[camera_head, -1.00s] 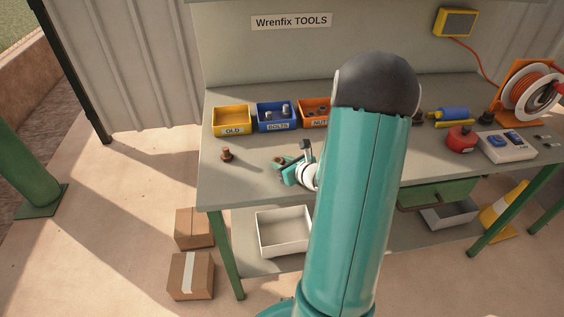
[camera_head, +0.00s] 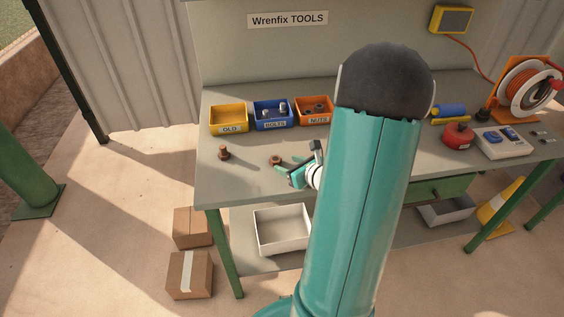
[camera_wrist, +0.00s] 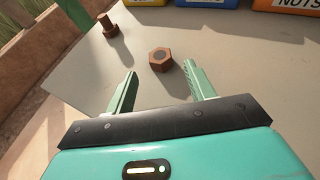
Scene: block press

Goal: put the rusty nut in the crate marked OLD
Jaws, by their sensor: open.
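The rusty nut (camera_wrist: 160,60) is a brown hexagon lying flat on the bench top. It also shows in the head view (camera_head: 275,160). In the wrist view my gripper (camera_wrist: 160,78) is open, and the nut sits just ahead of the gap between its two green fingers, apart from them. In the head view my gripper (camera_head: 291,168) is low over the bench, just right of the nut. The yellow crate marked OLD (camera_head: 229,118) stands at the bench's back left and looks empty. Only a yellow lower edge of it shows in the wrist view.
A rusty bolt (camera_head: 224,153) stands head down left of the nut. The blue BOLTS crate (camera_head: 272,115) and orange NUTS crate (camera_head: 313,111) stand right of OLD, holding parts. My arm hides the bench middle.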

